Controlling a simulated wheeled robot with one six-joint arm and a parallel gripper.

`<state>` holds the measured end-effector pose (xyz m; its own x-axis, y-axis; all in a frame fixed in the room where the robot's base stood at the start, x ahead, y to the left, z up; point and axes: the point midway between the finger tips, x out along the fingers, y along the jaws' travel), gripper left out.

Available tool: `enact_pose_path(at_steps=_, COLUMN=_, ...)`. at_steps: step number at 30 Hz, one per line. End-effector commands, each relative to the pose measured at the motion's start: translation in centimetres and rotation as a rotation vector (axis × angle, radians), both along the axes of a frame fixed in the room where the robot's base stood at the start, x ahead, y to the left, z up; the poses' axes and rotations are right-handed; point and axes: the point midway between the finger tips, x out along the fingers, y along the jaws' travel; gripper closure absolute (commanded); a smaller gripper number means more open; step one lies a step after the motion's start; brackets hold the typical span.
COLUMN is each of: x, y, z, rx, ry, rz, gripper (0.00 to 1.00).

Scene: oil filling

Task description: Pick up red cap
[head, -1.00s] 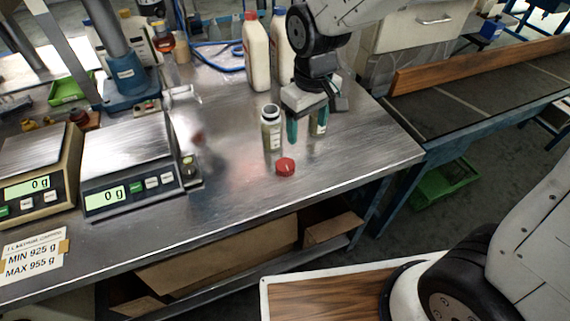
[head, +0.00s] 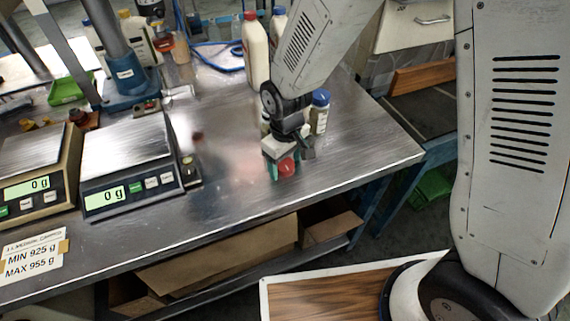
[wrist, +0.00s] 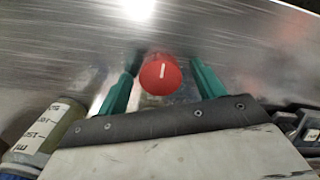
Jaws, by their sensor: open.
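The red cap (head: 287,167) lies on the steel table near its front edge. In the wrist view the red cap (wrist: 161,75), with a white line on its top, sits between the two green fingers. My gripper (head: 281,170) is low over the table at the cap, with its fingers spread on either side of it. In the wrist view my gripper (wrist: 162,88) is open, and a gap shows between the cap and each finger.
A small bottle with a blue cap (head: 320,112) stands just right of my gripper. A labelled bottle (wrist: 50,128) is close at the left in the wrist view. Two scales (head: 128,165) stand at the left. A white bottle with a red cap (head: 255,50) stands behind.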

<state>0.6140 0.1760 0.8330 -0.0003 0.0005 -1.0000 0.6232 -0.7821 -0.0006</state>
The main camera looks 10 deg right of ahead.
Motion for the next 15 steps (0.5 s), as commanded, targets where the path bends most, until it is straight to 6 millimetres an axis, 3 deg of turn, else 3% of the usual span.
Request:
enact_pose_path(at_steps=6, x=0.01, y=0.01, z=-0.02, rx=0.001, ry=-0.001, rz=0.000, gripper=0.35)
enact_pose_path(at_steps=11, x=0.01, y=0.01, z=-0.01, rx=0.000, ry=0.000, rz=0.000, gripper=0.77)
enact_pose_path(at_steps=15, x=0.01, y=0.01, z=0.00, rx=0.000, ry=0.000, rz=0.000, gripper=0.78)
